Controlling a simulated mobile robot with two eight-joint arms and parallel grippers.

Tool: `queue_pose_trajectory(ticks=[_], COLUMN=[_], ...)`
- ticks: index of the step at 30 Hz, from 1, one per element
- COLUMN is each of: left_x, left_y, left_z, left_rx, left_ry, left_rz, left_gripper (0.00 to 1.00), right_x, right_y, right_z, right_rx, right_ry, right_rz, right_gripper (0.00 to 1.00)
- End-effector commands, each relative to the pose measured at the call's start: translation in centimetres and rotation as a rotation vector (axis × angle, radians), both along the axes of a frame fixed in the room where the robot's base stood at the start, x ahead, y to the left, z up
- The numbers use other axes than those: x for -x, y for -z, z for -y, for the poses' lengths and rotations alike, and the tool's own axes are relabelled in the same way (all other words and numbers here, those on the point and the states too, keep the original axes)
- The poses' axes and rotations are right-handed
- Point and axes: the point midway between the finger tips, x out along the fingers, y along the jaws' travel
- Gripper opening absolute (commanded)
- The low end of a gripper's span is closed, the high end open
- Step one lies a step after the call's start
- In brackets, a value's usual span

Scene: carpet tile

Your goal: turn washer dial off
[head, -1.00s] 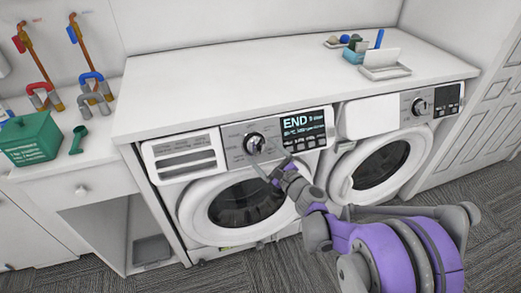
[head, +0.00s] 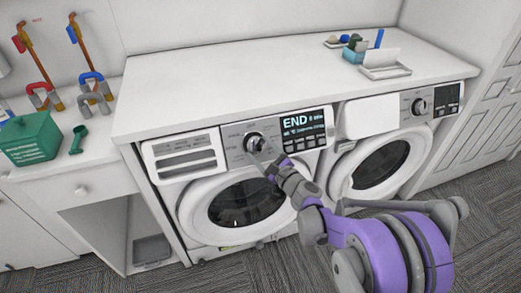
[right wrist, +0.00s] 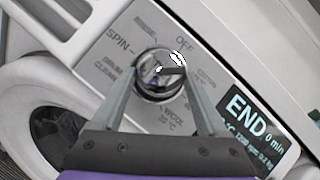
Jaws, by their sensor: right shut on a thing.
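The left washer (head: 170,160) has a round silver dial (head: 254,142) on its control panel, left of a display (head: 305,124) that reads END. In the right wrist view the dial (right wrist: 158,76) is ringed by printed labels, with OFF above it and SPIN to its left. My right gripper (head: 259,153) is at the dial. In the right wrist view its two fingers (right wrist: 160,75) reach to either side of the dial and are shut on it. The fingers partly hide the labels beside the dial. My left gripper is not in view.
A second machine (head: 385,150) with its own dial (head: 419,105) stands to the right. A white countertop (head: 230,80) runs above both. A tray (head: 385,72) sits on it, and a green box (head: 30,140) stands on the lower counter at left.

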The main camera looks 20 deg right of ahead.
Motion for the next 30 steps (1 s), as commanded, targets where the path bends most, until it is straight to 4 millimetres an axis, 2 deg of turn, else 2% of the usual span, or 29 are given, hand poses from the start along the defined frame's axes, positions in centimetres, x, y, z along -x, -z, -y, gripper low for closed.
queue_pose_trajectory(ticks=[11, 30], left_x=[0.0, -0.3], left_y=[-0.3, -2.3], left_z=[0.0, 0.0], left_rx=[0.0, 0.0], left_ry=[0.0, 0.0], left_rz=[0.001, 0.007], left_gripper=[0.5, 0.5], right_x=[0.0, -0.3], right_y=[-0.1, -0.8], right_z=[0.2, 0.6], right_rx=[0.096, 0.545], right_ry=[-0.047, -0.277], right_rz=[0.003, 0.018], right_gripper=[0.21, 0.21])
